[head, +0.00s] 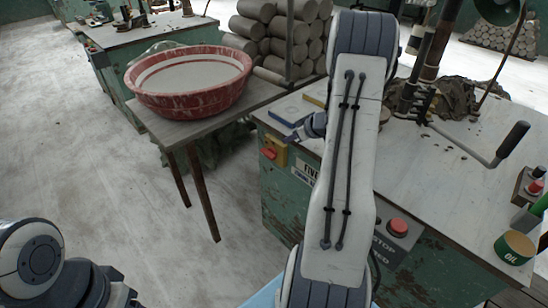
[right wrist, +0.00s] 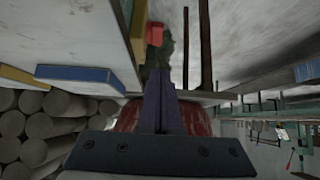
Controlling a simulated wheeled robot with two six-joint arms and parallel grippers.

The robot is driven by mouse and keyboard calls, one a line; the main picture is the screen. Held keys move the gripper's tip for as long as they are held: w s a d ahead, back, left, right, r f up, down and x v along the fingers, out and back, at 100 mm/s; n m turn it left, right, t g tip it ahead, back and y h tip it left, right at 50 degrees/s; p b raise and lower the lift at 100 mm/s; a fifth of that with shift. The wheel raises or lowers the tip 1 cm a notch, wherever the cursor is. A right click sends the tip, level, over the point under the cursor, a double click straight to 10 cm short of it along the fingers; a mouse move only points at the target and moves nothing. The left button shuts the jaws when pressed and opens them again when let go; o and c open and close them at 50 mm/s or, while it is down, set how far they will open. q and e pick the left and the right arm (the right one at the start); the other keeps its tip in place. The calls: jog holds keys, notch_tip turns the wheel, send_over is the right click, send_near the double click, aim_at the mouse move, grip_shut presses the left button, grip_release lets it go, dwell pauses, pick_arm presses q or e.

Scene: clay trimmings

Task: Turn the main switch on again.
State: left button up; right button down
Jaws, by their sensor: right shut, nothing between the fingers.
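The main switch looks to be the yellow box (head: 275,146) with a red part, on the left end of the green workbench's side face. Its red part (right wrist: 155,34) shows at the top of the right wrist view, just beyond the fingertips. I cannot tell the switch's position. My right gripper (head: 290,138) is beside the box, near the bench's corner. Its dark fingers (right wrist: 160,85) are pressed together with nothing between them. I cannot tell if they touch the switch. Part of my left arm shows at the lower left of the head view; its gripper is out of sight.
A red button (head: 398,226) sits on the bench's front by a STOP label. A red basin (head: 188,80) stands on a low table left of the bench. A crank handle (head: 510,143) and an OIL tin (head: 515,247) are at the right. Floor is clear at left.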

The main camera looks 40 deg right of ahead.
jog(key=b, duration=0.2)
send_over(269, 156)
jog(key=s, duration=0.3)
notch_tip(269, 156, down, 7)
jog(key=shift+d+f+b, duration=0.15)
jog(key=shift+f+b, duration=0.6)
jog(key=shift+f, duration=1.25)
